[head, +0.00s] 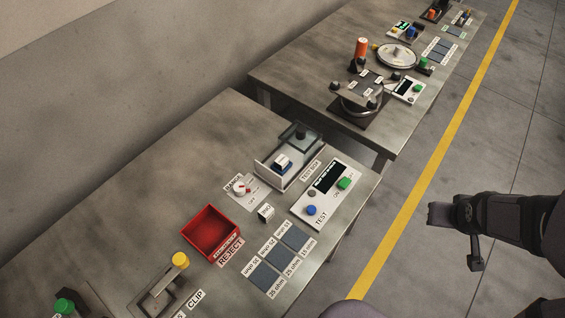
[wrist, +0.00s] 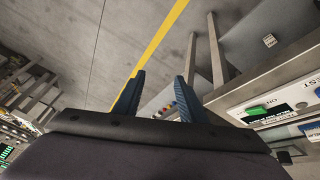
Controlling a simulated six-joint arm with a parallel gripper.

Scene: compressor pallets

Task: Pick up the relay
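A small white block with dark blue parts (head: 282,163) sits in the open test box (head: 262,172) on the near bench. It looks like the relay, but it is too small to be sure. The box's clear lid (head: 301,138) stands at its far side. My gripper (wrist: 156,92) is open in the wrist view, its two dark blue fingers apart with nothing between them. In the head view my arm's end is at the right, over the floor beyond the yellow line, well away from the block. The fingers are hard to make out there.
On the near bench are a test panel (head: 318,207) with buttons, a range dial (head: 240,188), a red reject bin (head: 187,232), blue-grey ohm-labelled pads (head: 267,276) and a clip station (head: 160,290). A second bench (head: 300,62) holds a turntable fixture. The floor beside them is clear.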

